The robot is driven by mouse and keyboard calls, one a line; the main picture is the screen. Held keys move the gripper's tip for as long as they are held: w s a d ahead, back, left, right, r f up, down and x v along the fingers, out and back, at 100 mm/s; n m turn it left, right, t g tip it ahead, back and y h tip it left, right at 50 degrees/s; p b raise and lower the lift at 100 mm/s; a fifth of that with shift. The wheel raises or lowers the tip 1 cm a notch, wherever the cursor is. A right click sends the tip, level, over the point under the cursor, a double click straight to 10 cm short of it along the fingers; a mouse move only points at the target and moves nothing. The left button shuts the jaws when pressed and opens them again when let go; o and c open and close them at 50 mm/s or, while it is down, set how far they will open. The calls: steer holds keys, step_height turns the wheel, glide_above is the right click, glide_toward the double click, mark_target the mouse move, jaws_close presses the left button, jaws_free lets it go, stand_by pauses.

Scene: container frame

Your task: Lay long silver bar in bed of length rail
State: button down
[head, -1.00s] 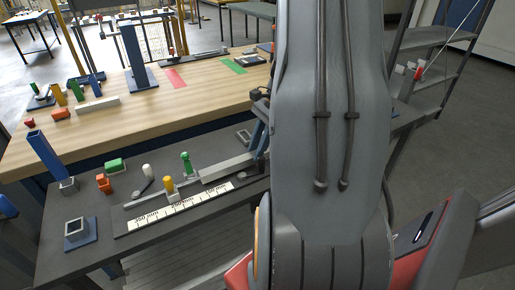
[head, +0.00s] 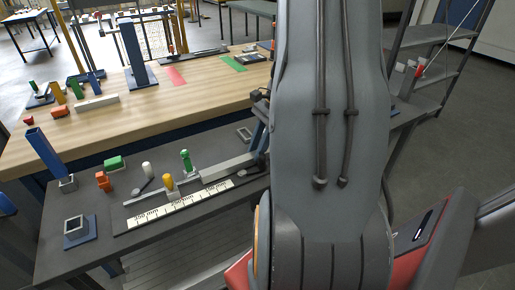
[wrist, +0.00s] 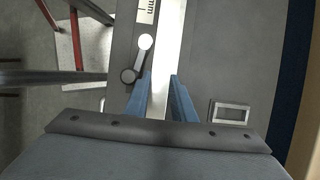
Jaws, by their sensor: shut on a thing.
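The long silver bar shows in the head view (head: 230,167), its right end hidden behind my arm. In the wrist view the bar (wrist: 170,35) runs up the picture from between my gripper's (wrist: 161,76) blue fingers, which are shut on it. The length rail (head: 128,222), a dark base with a white millimetre scale, lies on the grey bench. The bar is at the rail's right part, along its rear side; I cannot tell whether it touches the bed.
On the bench stand a green peg (head: 186,160), a yellow peg (head: 169,183), a blue post (head: 42,153) and a square socket on a blue plate (head: 78,229). A rectangular metal frame (wrist: 230,113) lies right of my gripper. The wooden table (head: 150,115) is behind.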

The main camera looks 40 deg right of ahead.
steer(key=shift+f, duration=0.4)
steer(key=c, duration=0.8)
jaws_free()
steer(key=shift+c, duration=0.2)
steer(key=shift+r+p, duration=3.15)
steer(key=shift+r, duration=0.35)
steer(key=s+a+r+n+h+b, duration=0.1)
steer(key=a+n+h+b, duration=0.3)
steer(key=a+n, duration=1.6)
steer(key=s+a, duration=0.1)
steer(key=a, duration=0.3)
steer(key=shift+s+a+r+n+b, duration=0.2)
steer(key=shift+a+r+n+b, duration=0.1)
steer(key=shift+a+r, duration=0.1)
